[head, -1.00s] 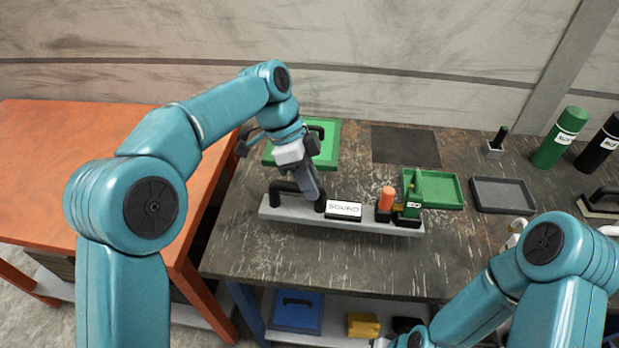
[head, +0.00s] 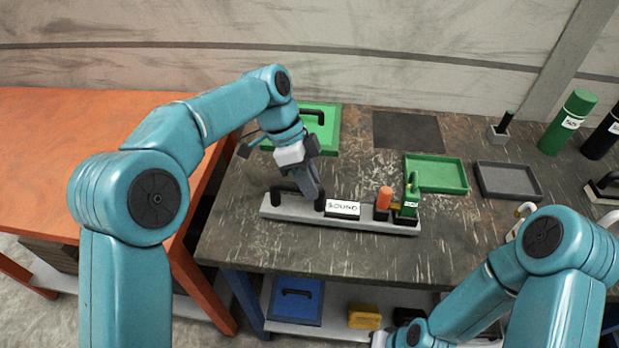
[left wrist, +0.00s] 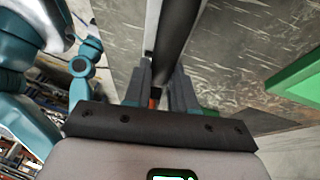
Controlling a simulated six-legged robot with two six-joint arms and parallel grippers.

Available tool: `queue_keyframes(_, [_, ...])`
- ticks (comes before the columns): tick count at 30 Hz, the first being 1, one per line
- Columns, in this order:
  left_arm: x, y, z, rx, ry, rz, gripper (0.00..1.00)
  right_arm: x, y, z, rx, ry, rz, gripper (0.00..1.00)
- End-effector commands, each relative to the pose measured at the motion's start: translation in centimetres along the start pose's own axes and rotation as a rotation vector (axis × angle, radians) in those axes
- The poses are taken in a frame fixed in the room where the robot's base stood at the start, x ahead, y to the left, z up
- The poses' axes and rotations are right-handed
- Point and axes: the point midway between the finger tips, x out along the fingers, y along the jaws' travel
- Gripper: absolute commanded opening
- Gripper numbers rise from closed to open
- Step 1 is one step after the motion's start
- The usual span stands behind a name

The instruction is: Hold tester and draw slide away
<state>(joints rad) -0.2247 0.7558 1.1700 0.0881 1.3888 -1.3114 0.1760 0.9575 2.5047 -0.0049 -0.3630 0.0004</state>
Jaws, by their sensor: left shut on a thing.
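The tester is a long grey bar (head: 295,212) with a black handle (head: 284,188), a white label reading SOUND (head: 342,208) and an orange post (head: 384,197). It lies on the dark bench. A green upright piece (head: 409,204), probably the slide, stands at the bar's right end beside the orange post. My left gripper (head: 318,196) is shut on the black handle near its right end; in the left wrist view its fingers (left wrist: 161,88) close around the dark handle bar (left wrist: 178,40). My right arm comes in at lower right; its jaws are below the frame.
Behind the tester are an open green tray (head: 436,189), a grey tray (head: 508,196), a green handled lid (head: 322,145) and a dark mat (head: 407,130). Green and black bottles stand at right. The bench front (head: 330,255) is clear. An orange table (head: 80,180) adjoins at left.

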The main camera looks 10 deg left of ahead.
Motion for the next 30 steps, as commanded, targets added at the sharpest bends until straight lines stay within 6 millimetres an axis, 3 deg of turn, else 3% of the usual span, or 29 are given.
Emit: queue_keyframes(30, [0.71, -0.20, 0.24, 0.001, 0.004, -0.003, 0.00, 0.57, 0.21, -0.01, 0.000, 0.000, 0.000, 0.00])
